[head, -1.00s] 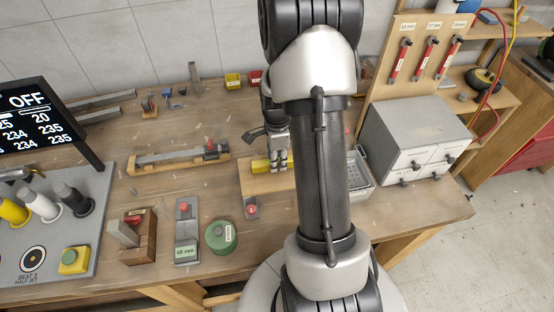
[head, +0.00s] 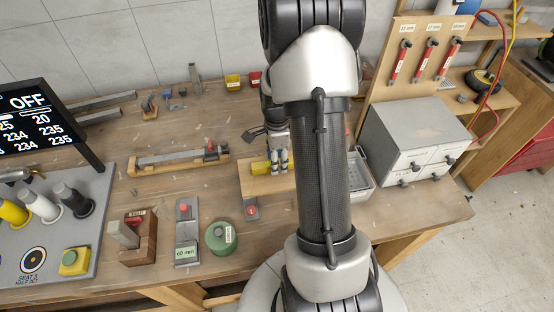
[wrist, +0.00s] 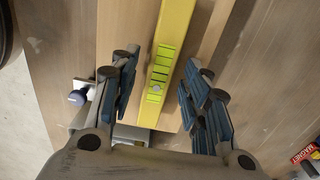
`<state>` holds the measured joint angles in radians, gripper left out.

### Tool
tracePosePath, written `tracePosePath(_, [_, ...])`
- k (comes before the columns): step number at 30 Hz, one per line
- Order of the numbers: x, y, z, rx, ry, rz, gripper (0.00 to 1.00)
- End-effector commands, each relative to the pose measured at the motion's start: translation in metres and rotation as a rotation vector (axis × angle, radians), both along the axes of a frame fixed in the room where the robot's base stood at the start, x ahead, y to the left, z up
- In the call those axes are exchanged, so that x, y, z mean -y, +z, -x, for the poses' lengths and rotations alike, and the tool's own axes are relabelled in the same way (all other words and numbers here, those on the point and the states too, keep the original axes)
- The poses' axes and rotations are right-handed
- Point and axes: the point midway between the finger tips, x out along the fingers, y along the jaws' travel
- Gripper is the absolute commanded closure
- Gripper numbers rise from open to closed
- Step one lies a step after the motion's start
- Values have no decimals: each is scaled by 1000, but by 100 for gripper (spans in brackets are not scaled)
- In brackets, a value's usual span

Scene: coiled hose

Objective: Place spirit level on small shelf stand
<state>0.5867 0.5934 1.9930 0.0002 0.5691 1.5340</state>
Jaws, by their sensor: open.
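The yellow spirit level (wrist: 174,38) with its green vial window lies on a light wooden board (wrist: 122,30), which looks like the small shelf stand. In the head view the level (head: 259,167) shows at the left of my gripper, partly hidden by it, on the light wooden board (head: 256,186). My gripper (wrist: 160,72) is open, with one finger on each side of the level and visible gaps between the pads and the level. In the head view my gripper (head: 279,158) is at the board, partly covered by my arm.
A grey part with a red knob (head: 251,208) stands in front of the board. A wooden holder with a grey bar (head: 178,160) is to the left. A grey metal tray (head: 359,172) and a grey drawer cabinet (head: 405,135) are to the right. Free bench lies behind the board.

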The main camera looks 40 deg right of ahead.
Motion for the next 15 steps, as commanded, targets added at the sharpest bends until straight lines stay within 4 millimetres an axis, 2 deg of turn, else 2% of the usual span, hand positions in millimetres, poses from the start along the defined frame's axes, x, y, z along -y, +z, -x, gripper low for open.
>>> tracePosePath(9, [1,71,-2,5,0,3,57])
tracePosePath(15, [1,102,-2,3,0,2,57])
